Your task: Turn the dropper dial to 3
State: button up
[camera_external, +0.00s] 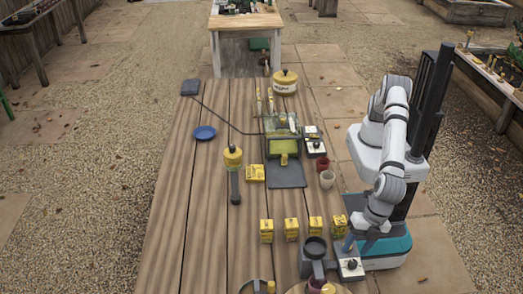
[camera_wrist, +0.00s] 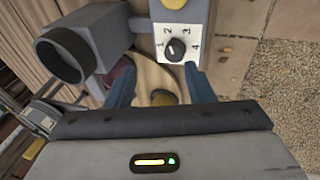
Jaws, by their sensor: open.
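The dropper dial is a black knob (camera_wrist: 176,48) on a white plate marked 1, 2, 3 and 4. A small pale mark shows on the knob, but I cannot tell surely which number it points to. The plate sits on the grey dropper (camera_wrist: 82,45), which has a round dark-rimmed cup. In the external view the dial (camera_external: 351,265) is at the table's near right, beside the dropper's cup (camera_external: 315,248). My gripper (camera_wrist: 160,72) is open and empty, its blue fingers apart. In the external view my gripper (camera_external: 357,243) is just above the dial, not visibly touching it.
Several yellow seed boxes (camera_external: 291,229) stand in a row behind the dropper. A second box with a dial (camera_external: 316,148) is farther back, near red and pale cups (camera_external: 326,179). The table's left side is mostly clear.

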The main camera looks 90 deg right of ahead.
aim_at(353, 262)
jog(key=f+m, duration=0.2)
jog(key=f+m+g+y, duration=0.1)
jog(key=f+m+y+p, duration=0.1)
jog(key=f+m, duration=0.1)
jog(key=shift+a+f+m+g, duration=0.3)
jog(key=shift+a, duration=0.05)
dwell(0.3)
jog(key=shift+c, duration=0.3)
jog(key=c, duration=0.9)
